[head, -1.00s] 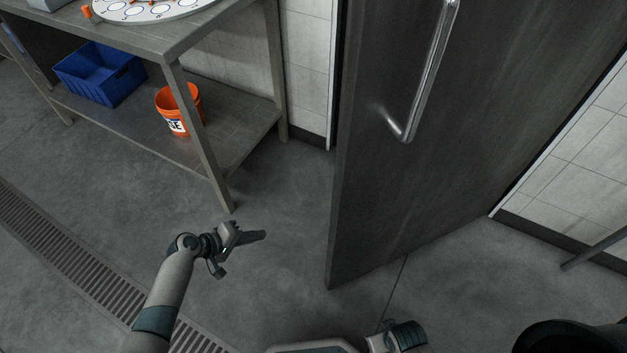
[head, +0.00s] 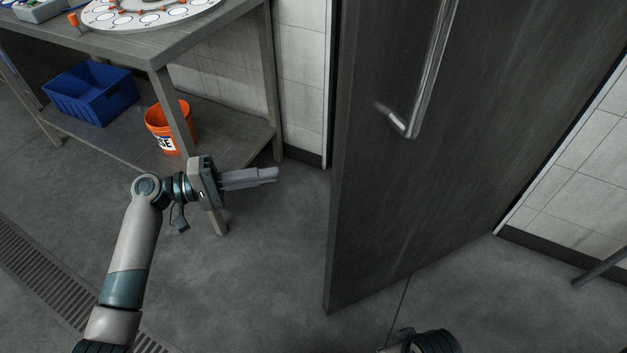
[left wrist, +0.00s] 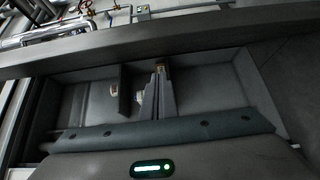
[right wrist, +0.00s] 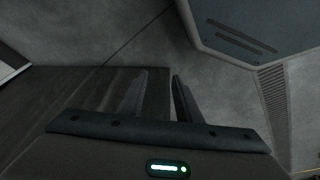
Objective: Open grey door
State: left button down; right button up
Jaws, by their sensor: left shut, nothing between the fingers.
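The grey door (head: 400,200) stands ajar on the right of the head view, its free edge out from the wall and floor showing behind that edge. Its long metal bar handle (head: 430,75) is on the face towards me. My left gripper (head: 275,174) is shut and empty, left of the door's free edge, its fingers pointing right and apart from the door. It also shows in the left wrist view (left wrist: 160,92). My right gripper (right wrist: 160,95) is open and empty in the right wrist view; its fingers are hidden in the head view.
A metal table (head: 150,55) with a lower shelf stands at the left. The shelf holds a blue crate (head: 92,95) and an orange bucket (head: 170,125); a round white board (head: 150,14) lies on top. A floor drain (head: 55,290) runs at lower left. Floor before the door is clear.

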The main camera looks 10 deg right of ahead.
pick_arm(q)
jog(key=shift+d, duration=0.1)
